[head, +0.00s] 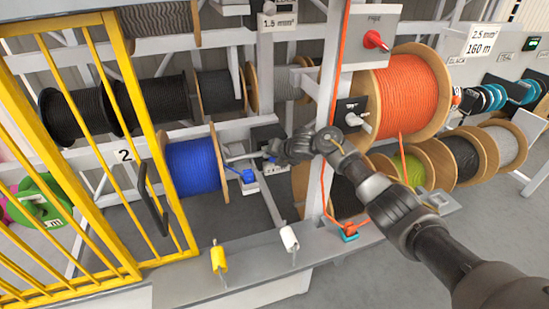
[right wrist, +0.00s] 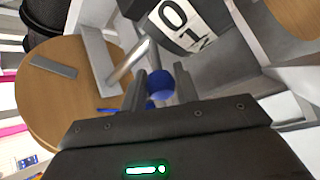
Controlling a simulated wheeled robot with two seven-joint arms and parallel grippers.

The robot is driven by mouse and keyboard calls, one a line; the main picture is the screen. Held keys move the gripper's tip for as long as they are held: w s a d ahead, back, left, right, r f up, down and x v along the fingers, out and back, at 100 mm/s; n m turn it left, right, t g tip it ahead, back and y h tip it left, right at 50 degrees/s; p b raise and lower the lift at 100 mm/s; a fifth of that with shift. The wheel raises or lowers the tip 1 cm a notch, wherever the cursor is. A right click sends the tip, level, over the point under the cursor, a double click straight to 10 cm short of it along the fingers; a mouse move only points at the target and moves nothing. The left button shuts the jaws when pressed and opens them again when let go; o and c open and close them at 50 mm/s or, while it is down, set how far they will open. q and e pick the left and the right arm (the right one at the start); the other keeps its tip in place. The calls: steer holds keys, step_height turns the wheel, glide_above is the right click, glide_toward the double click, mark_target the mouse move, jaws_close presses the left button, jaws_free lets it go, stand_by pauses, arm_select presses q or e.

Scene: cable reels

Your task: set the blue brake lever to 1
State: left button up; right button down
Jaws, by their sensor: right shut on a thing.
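The blue brake lever shows as a round blue knob (right wrist: 160,84) between the two fingers of my right gripper (right wrist: 160,92) in the right wrist view. The gripper is shut on this knob. In the head view my right gripper (head: 277,158) reaches in beside the blue cable reel (head: 193,166), and the knob is mostly hidden there. A black and white scale plate (right wrist: 181,22) marked 0 and 1 stands just beyond the knob in the right wrist view. Which mark the lever points at cannot be told. My left gripper is not in view.
A yellow barred gate (head: 150,130) stands left of the blue reel. A large orange reel (head: 406,96) and a white post (head: 325,105) are close to my right arm. Yellow (head: 218,257) and white (head: 289,238) handles stand on the front ledge.

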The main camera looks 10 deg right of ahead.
steer(key=shift+w+r, duration=0.15)
steer(key=shift+r, duration=0.2)
steer(key=c, duration=1.3)
jaws_free()
steer(key=shift+c, duration=0.2)
steer(key=shift+o, duration=1.2)
steer(key=shift+a+f, duration=0.1)
steer(key=shift+f, duration=0.1)
steer(key=b+v, duration=0.1)
steer(key=v, duration=0.6)
steer(key=shift+s, duration=0.25)
